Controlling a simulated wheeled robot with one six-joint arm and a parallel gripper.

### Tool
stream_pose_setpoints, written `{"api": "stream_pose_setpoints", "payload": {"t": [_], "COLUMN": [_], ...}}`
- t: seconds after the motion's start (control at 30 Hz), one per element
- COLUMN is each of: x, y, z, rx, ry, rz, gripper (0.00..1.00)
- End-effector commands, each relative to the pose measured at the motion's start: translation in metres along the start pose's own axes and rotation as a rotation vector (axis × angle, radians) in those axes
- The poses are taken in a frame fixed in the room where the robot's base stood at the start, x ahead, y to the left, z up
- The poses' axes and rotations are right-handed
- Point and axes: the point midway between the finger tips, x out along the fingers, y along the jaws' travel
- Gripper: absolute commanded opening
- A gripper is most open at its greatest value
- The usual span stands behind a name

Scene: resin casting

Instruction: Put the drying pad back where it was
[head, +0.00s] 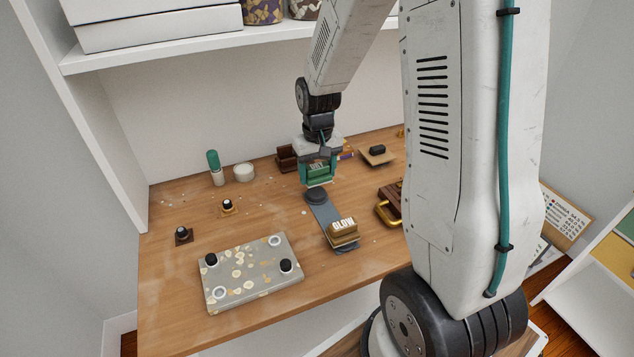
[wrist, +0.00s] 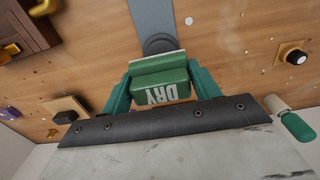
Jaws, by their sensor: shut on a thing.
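The drying pad, a green block marked DRY (wrist: 160,92), is between the green fingers of my gripper (head: 317,178), which is shut on it. In the head view the pad (head: 320,171) is just behind the dark round disc (head: 316,195) at the far end of a grey-blue strip. In the wrist view the strip (wrist: 153,18) runs away beyond the pad, and the pad's edge is close to the disc. The fingers partly hide the pad. I cannot tell whether it touches anything below. A brown block marked GLOW (head: 342,227) sits on the strip's near end.
A speckled grey tray (head: 250,290) with black and white round pieces lies front left. A green-capped bottle (head: 214,168), white jar (head: 244,172) and small black-knobbed pieces stand left. A brown box with a gold handle (head: 387,212) is right. A shelf (head: 180,55) hangs above.

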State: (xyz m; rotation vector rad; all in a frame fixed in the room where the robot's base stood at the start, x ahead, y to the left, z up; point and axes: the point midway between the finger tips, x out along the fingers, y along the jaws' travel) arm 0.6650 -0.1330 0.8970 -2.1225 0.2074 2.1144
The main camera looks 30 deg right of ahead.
Motion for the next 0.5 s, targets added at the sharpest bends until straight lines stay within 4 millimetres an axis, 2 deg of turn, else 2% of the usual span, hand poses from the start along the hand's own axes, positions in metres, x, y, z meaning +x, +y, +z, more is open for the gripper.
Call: {"api": "stream_pose_setpoints", "payload": {"t": [0.33,0.5], "x": [0.039,0.04], "y": [0.001,0.002], "z": [0.001,0.0], "rx": [0.002,0.004], "ry": [-0.003,0.001], "rz": [0.0,0.0], "gripper": [0.3,0.3]}}
